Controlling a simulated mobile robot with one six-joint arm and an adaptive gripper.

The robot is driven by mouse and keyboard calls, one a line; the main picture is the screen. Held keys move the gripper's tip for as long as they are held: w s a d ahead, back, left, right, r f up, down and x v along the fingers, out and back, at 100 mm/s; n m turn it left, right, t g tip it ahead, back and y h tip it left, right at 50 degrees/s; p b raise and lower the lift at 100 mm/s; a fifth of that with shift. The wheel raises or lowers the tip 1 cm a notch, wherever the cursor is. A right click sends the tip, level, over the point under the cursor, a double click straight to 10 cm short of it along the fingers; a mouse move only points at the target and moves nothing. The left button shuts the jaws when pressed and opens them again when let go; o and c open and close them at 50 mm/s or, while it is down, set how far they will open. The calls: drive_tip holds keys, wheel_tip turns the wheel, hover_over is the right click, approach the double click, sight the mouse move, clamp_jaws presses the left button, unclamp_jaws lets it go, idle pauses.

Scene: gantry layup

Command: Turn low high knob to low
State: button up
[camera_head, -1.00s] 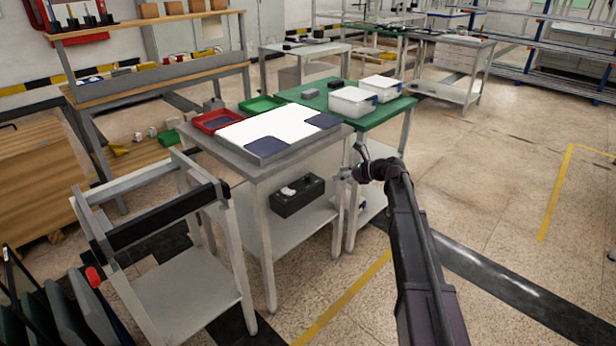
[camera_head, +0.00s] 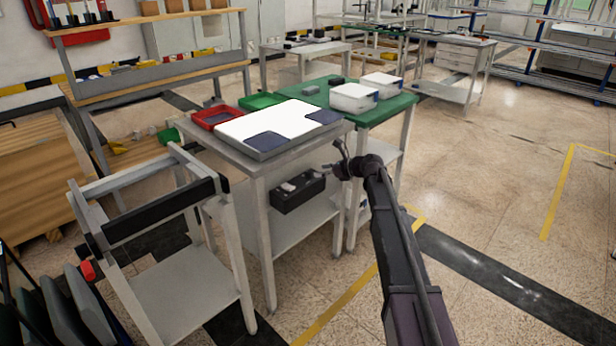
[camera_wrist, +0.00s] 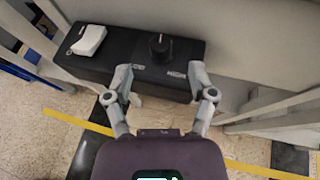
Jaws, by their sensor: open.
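Small white print flanks the knob's near side, too small to read. My gripper (camera_wrist: 166,72) is open, its two fingers apart at the box's near edge, with the knob beyond and between them. Nothing is between the fingers. In the head view my gripper (camera_head: 332,168) is right of the box.
The grey table (camera_head: 262,170) stands over the box, and its legs flank the shelf (camera_head: 315,222). A green table (camera_head: 395,105) adjoins it on the right. A grey cart (camera_head: 180,290) stands at left. Open floor lies to the right.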

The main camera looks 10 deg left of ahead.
sight(309, 172)
drive_tip(key=shift+b+x, duration=0.95)
drive_tip(key=shift+x, duration=2.1)
clamp_jaws()
